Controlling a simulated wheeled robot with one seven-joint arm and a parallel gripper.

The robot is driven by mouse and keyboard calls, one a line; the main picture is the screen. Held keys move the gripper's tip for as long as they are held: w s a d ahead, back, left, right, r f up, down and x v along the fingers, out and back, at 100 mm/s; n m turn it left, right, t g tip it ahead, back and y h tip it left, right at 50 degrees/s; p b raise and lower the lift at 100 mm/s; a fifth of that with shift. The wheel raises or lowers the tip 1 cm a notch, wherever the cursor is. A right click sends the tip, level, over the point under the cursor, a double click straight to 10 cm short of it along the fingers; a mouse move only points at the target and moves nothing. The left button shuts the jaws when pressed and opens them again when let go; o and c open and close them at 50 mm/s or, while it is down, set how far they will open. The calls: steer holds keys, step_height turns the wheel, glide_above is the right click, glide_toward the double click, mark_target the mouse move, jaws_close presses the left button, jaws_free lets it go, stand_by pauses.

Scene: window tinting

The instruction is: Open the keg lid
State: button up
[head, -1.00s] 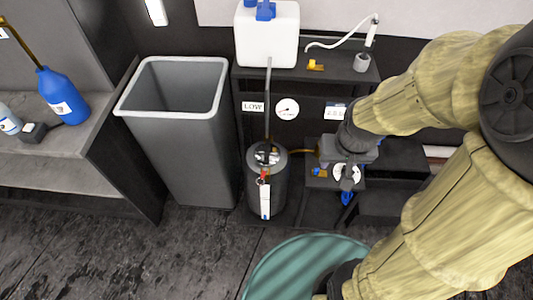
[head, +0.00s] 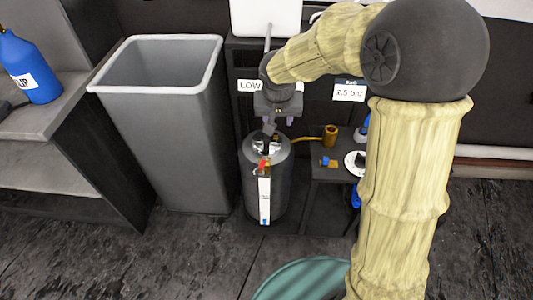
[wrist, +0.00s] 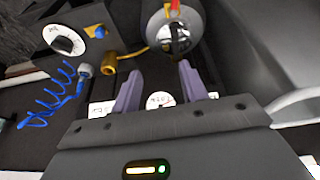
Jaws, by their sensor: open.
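The keg (head: 265,185) is a dark grey cylinder standing on the floor level of the black rack in the head view. Its top carries a shiny lid (head: 265,148) with a dark fitting, a red piece and a white tag (head: 264,200) hanging down the front. My gripper (head: 278,122) is just above and behind the keg top, apart from it as far as I can see. In the wrist view the lid (wrist: 176,38) shows beyond the right fingertip. My gripper (wrist: 157,78) has its two purple fingers spread, with nothing between them.
A tall grey bin (head: 170,130) stands left of the keg. A small shelf right of the keg holds a brass fitting (head: 330,135) and a white disc (head: 355,163). A blue coiled hose (wrist: 50,100) shows in the wrist view. A teal round object (head: 305,280) is in front.

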mark_target(266, 141)
steer(key=shift+t, duration=0.3)
steer(key=w+a+f+b, duration=0.2)
steer(key=a+f, duration=0.1)
steer(key=shift+w+a, duration=0.3)
steer(key=shift+f, duration=0.2)
steer(key=b+x, duration=0.4)
steer(key=x, duration=1.3)
steer(key=shift+f, duration=0.15)
jaws_close()
